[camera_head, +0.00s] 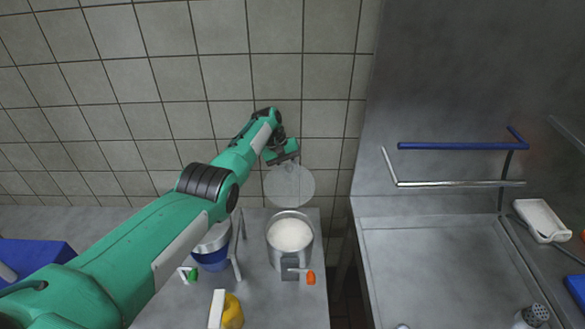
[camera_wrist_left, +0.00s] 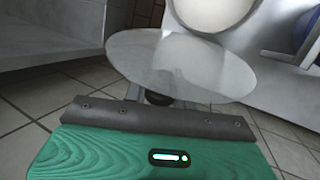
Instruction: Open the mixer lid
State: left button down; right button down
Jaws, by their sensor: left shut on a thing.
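The mixer (camera_head: 290,257) is a metal pot with white cream (camera_head: 289,234) in it, standing on the counter. Its translucent round lid (camera_head: 290,188) stands tilted up behind the pot, clear of the opening. The lid also shows in the left wrist view (camera_wrist_left: 185,66), with the cream-filled pot (camera_wrist_left: 212,12) beyond it. My left gripper (camera_head: 287,161) is at the lid's upper edge, shut on the lid. The exact grip is mostly hidden behind the gripper's own body; a dark part shows at its jaw in the wrist view. My right gripper is not in view.
A blue and grey bucket (camera_head: 211,255) stands left of the mixer. A yellow object (camera_head: 232,312) is in front. An orange knob (camera_head: 311,277) sits on the mixer's front. A metal sink table (camera_head: 440,260) is to the right. A tiled wall is behind.

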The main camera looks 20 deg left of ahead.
pick_arm(q)
jog(key=shift+f, duration=0.1)
jog(key=c, duration=1.2)
grip_release()
jog(key=shift+o, duration=0.2)
jog(key=shift+a+r, duration=0.1)
jog(key=shift+r, duration=0.2)
jog(key=b+v, duration=0.2)
jog(key=v, duration=1.1)
jog(key=shift+b, duration=0.4)
